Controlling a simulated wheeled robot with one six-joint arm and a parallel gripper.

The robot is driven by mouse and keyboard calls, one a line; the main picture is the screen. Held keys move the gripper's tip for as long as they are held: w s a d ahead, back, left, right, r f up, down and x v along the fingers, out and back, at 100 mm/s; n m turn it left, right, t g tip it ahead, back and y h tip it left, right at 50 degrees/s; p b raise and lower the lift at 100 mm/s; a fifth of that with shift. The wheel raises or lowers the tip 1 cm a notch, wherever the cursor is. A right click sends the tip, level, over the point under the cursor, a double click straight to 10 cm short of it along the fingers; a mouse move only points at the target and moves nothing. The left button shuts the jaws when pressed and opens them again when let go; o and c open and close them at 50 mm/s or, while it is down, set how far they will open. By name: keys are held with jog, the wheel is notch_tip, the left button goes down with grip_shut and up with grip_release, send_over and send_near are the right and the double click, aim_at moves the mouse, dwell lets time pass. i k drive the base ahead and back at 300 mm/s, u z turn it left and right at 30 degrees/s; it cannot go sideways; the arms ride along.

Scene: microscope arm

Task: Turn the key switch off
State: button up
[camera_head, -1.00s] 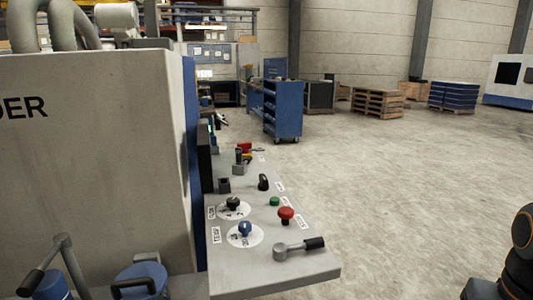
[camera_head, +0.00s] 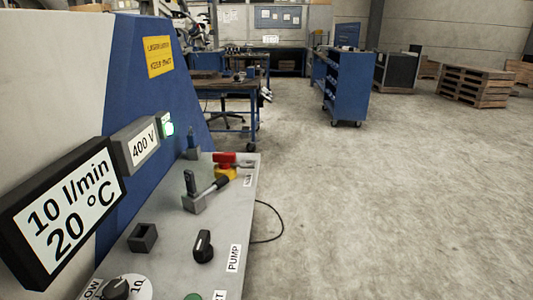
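A grey control panel (camera_head: 222,222) runs along the lower middle of the head view and carries several controls. A red handle (camera_head: 224,159) on a yellow base (camera_head: 227,173) sits near its far end. A black rotary switch (camera_head: 203,246) stands beside the PUMP label (camera_head: 234,258). My gripper is not in view.
Displays (camera_head: 70,208) and a 400 V sign (camera_head: 143,146) project from the machine wall left of the panel. A FLOW knob (camera_head: 118,289) is at the near end. A cable (camera_head: 276,225) hangs off the panel's right edge. The floor to the right is open; a blue cart (camera_head: 347,85) stands farther back.

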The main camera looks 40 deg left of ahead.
aim_at(195, 205)
jog(key=i, duration=0.55)
jog(key=u, duration=2.3)
